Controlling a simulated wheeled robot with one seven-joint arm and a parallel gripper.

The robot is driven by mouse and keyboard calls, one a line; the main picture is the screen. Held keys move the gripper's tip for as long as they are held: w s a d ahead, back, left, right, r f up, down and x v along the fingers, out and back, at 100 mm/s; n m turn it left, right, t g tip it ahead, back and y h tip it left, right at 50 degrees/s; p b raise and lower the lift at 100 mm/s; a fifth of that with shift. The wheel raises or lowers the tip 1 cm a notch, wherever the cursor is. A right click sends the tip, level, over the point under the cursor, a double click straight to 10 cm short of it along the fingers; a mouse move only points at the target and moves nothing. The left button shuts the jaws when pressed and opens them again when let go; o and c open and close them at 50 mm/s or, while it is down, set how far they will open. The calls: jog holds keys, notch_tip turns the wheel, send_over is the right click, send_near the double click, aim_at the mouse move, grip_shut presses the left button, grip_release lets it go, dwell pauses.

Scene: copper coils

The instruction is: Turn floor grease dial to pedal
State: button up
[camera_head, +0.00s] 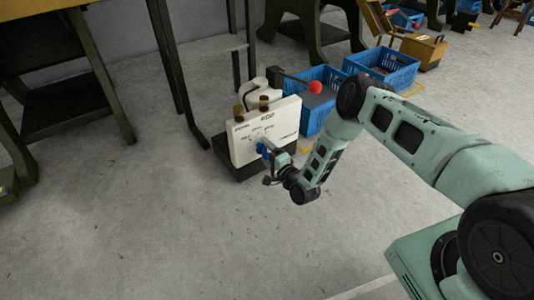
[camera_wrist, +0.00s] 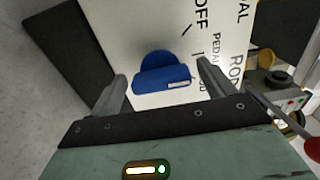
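The floor grease unit is a white-fronted box (camera_head: 243,146) on a dark base, with lettering on its face. Its blue dial (camera_wrist: 160,78) shows in the wrist view as a round knob with a raised grip bar and a white mark at the bar's right end. OFF and PEDAL are printed to its right. My gripper (camera_wrist: 164,86) is open, with one finger left and one right of the dial and gaps on both sides. In the head view my gripper (camera_head: 266,152) is at the front of the box and hides most of the dial.
A red-knobbed lever (camera_head: 315,87) sticks out above the unit. Blue crates (camera_head: 312,120) stand behind it at right. A dark-legged bench (camera_head: 105,90) stands at left. The floor (camera_head: 170,220) in front is clear.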

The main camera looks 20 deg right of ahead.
jog(key=p+v, duration=0.7)
jog(key=v, duration=1)
jog(key=shift+s+p, duration=0.15)
jog(key=shift+p, duration=0.2)
